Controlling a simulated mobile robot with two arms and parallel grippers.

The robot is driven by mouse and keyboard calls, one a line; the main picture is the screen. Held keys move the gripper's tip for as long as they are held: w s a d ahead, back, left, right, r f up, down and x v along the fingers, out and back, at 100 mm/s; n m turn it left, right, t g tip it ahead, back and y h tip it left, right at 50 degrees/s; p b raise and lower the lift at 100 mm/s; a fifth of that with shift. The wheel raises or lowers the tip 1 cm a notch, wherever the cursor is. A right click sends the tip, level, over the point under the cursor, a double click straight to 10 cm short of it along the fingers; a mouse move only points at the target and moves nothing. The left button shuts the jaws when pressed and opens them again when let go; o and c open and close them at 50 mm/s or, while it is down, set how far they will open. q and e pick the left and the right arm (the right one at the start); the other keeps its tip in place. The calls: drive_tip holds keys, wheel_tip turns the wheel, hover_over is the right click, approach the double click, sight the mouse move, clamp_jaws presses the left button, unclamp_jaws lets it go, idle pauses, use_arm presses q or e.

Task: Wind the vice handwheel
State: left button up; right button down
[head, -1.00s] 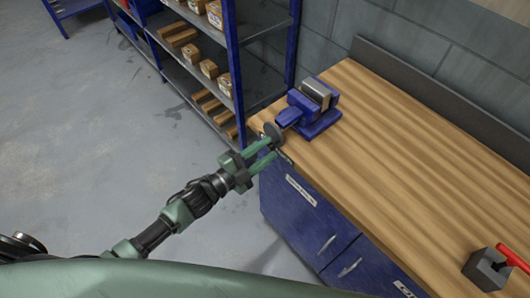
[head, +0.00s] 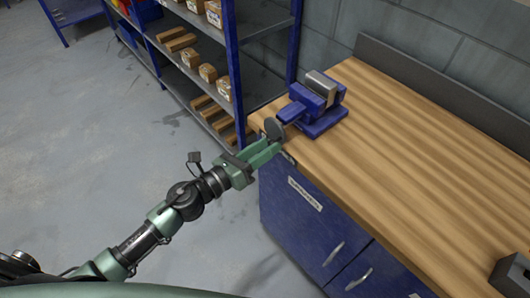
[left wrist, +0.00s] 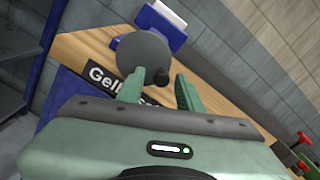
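The blue vice (head: 318,103) with a grey jaw block sits on the far left corner of the wooden bench; part of it shows in the left wrist view (left wrist: 162,22). Its round grey handwheel (head: 274,129) faces my left gripper (head: 270,146). In the left wrist view the handwheel (left wrist: 143,52) lies just beyond the fingertips, and a small dark knob (left wrist: 161,78) shows between them. My left gripper (left wrist: 157,88) is open, its fingers apart on either side of the knob. Contact with the knob cannot be told. My right gripper is not in view.
The wooden bench top (head: 400,150) is mostly clear, over blue cabinets (head: 300,220) with handles. A blue shelf rack (head: 232,70) with boxes stands left of the bench. A dark block (head: 512,272) sits at the bottom right. Open floor lies to the left.

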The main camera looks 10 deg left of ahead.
use_arm(q)
drive_tip(key=shift+r, duration=0.1)
clamp_jaws()
drive_tip(key=shift+r+n+p, duration=0.35)
drive_tip(key=shift+n+p, duration=0.25)
drive_tip(key=shift+p, duration=0.05)
drive_tip(key=shift+r+n+p, duration=0.15)
drive_tip(key=shift+n+p, duration=0.35)
drive_tip(key=shift+n, duration=0.5)
drive_tip(key=shift+a, duration=0.1)
